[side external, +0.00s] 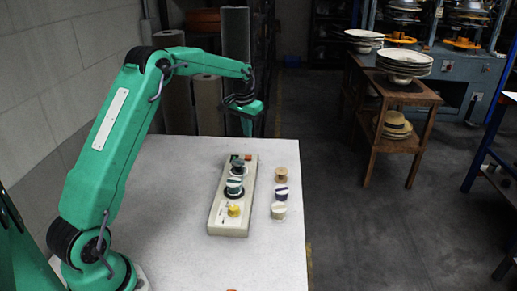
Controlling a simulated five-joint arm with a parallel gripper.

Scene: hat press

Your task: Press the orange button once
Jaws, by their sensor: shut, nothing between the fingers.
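A long cream panel (222,222) lies on the white table and carries several knobs. A yellow-orange round button (233,210) stands on its near end. A small orange-red spot (248,157) shows at its far end, beside a dark teal part (237,160). I cannot tell for sure which of these is the orange button. A larger white and teal knob (235,187) with a dark base sits mid-panel. My gripper (248,128) is shut and empty, pointing down above and beyond the panel's far end, apart from it. Its fingertips are small and dark here.
Three spools stand right of the panel: tan (281,174), dark blue and white (281,193), cream (279,211). An orange bit (231,290) shows at the bottom edge. The table (170,215) is bare left of the panel. A wooden stand (392,115) is well away.

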